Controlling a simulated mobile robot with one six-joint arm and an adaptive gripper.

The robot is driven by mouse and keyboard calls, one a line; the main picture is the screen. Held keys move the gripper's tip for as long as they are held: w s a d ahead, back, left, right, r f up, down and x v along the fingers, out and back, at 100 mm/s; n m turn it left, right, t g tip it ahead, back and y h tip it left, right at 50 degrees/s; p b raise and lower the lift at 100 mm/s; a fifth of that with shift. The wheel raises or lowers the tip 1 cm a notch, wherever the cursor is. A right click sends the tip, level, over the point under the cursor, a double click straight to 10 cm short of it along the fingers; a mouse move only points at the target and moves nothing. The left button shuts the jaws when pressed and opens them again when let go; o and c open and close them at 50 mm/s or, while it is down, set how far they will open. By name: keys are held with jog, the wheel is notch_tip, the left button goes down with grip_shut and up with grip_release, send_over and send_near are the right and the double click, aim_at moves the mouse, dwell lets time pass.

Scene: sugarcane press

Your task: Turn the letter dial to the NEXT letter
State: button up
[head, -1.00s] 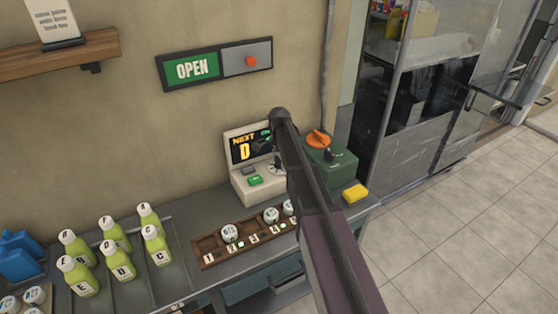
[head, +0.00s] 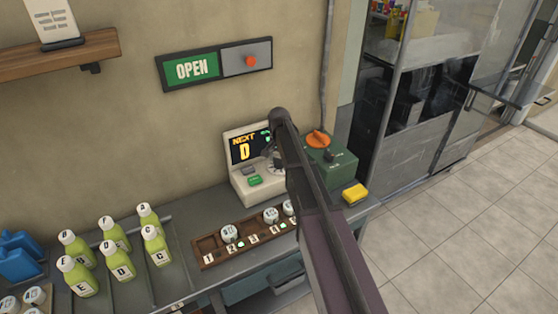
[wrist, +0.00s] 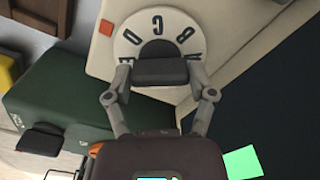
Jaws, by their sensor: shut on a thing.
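The letter dial (wrist: 132,39) is a white disc with black letters, among them B, C and D, in the wrist view. My gripper (wrist: 160,74) has its two fingers on either side of the dial's dark knob (wrist: 160,70) and is shut on it. The lower part of the dial is hidden by the knob and fingers. In the head view, the beige console (head: 242,190) has a screen (head: 245,149) reading "NEXT D". Part of the dial (head: 273,168) shows beside my arm, which hides most of the gripper there.
A green box (head: 335,172) with an orange knob stands right of the console, with a yellow block (head: 355,193) in front. A wooden tray (head: 208,246) with lettered caps lies in front. Lettered green bottles (head: 120,264) stand to the left.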

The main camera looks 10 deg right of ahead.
jog(key=shift+n, duration=1.1)
jog(key=shift+s, duration=0.1)
jog(key=o, duration=1.1)
jog(key=shift+c, duration=0.2)
jog(key=shift+m, duration=0.3)
